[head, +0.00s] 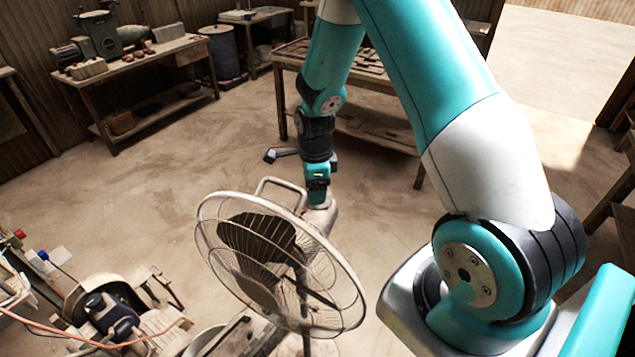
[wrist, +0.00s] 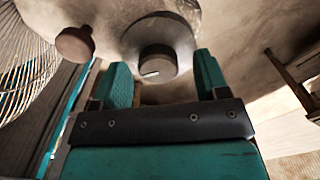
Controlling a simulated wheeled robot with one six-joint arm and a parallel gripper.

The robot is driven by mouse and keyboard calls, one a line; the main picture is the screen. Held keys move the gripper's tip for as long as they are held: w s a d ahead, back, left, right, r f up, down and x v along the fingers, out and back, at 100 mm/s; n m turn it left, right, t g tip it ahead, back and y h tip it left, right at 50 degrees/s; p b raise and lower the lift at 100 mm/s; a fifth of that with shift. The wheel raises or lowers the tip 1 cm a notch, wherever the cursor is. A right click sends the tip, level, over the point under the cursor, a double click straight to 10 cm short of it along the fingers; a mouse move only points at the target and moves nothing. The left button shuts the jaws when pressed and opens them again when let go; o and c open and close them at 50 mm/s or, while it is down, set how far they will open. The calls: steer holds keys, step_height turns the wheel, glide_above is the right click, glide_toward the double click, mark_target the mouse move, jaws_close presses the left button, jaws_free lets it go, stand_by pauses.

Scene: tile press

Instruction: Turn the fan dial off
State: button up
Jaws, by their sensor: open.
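The pedestal fan (head: 255,262) stands in the lower middle of the head view, with its pale wire cage facing the camera. My gripper (head: 318,190) is at the back of the fan, by its motor housing (head: 325,216). In the wrist view the dial (wrist: 157,56) is a dark grey round knob with a short white mark near its lower left edge. My gripper (wrist: 162,76) is open, with one teal finger to each side of the dial. I cannot tell whether the fingers touch it. The dial is not discernible in the head view.
A brown knob (wrist: 75,43) sticks out left of the dial, near the fan cage (wrist: 22,60). A workbench (head: 140,85) and a table (head: 370,128) stand behind. Machinery (head: 112,315) is at the lower left. Bare floor lies around the fan's back.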

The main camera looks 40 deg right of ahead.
steer(key=shift+f, duration=0.3)
